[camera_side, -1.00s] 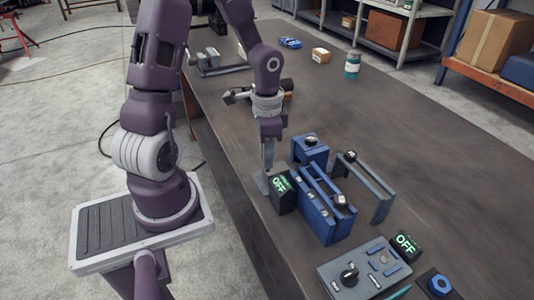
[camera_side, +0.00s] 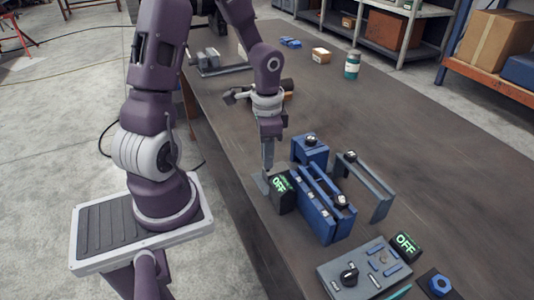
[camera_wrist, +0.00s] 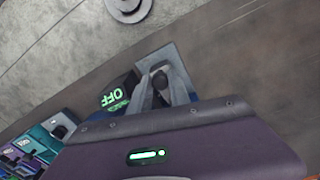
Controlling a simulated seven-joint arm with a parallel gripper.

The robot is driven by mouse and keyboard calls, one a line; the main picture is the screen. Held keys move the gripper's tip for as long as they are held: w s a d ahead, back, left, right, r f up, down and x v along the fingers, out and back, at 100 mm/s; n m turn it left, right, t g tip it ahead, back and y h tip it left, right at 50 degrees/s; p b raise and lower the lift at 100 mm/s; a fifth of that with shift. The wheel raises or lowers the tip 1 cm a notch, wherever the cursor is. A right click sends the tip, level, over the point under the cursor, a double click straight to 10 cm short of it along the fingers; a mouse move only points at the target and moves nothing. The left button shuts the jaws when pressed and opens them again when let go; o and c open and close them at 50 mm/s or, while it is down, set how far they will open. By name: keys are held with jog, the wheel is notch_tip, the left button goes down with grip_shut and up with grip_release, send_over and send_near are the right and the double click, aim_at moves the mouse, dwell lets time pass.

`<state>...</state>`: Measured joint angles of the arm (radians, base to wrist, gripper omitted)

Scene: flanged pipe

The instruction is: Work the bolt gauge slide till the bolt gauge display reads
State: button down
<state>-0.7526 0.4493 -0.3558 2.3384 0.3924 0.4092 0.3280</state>
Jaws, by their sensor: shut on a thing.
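My gripper (camera_side: 267,168) points down at the near-left end of the row of blue fixtures. In the wrist view my gripper (camera_wrist: 160,92) has its fingers closed around a small dark knob (camera_wrist: 159,79) on a grey plate (camera_wrist: 179,66), which looks like the bolt gauge slide. The plate (camera_side: 261,184) also shows low beside the fingers in the side view. Right next to it, a black display box (camera_side: 281,191) reads OFF in green. The same display (camera_wrist: 114,97) shows left of the fingers in the wrist view. The fingers partly hide the knob.
Blue fixtures (camera_side: 321,215) stand close to the right of the display. A grey bracket (camera_side: 371,185) stands beyond them. A control panel (camera_side: 361,275) with a dial and a second OFF display (camera_side: 406,245) are at the front. The table beyond is mostly clear.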

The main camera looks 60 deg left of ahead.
jog(key=shift+w, duration=1.15)
jog(key=c, duration=1.2)
grip_release()
jog(key=shift+s, duration=0.1)
jog(key=s+d+r+n+t+y, duration=0.1)
jog(key=s+d+r, duration=0.15)
jog(key=r, duration=0.55)
jog(key=s+d+r+t+y, duration=0.1)
jog(key=s+d+r, duration=0.1)
jog(key=d+r, duration=0.35)
jog(key=s+d+r+n+t+h, duration=0.2)
jog(key=s+d+r+t, duration=0.1)
jog(key=s+r, duration=0.3)
jog(key=shift+s+d+t, duration=0.3)
jog(key=shift+s+d, duration=0.55)
jog(key=shift+s, duration=0.15)
jog(key=shift+r, duration=0.15)
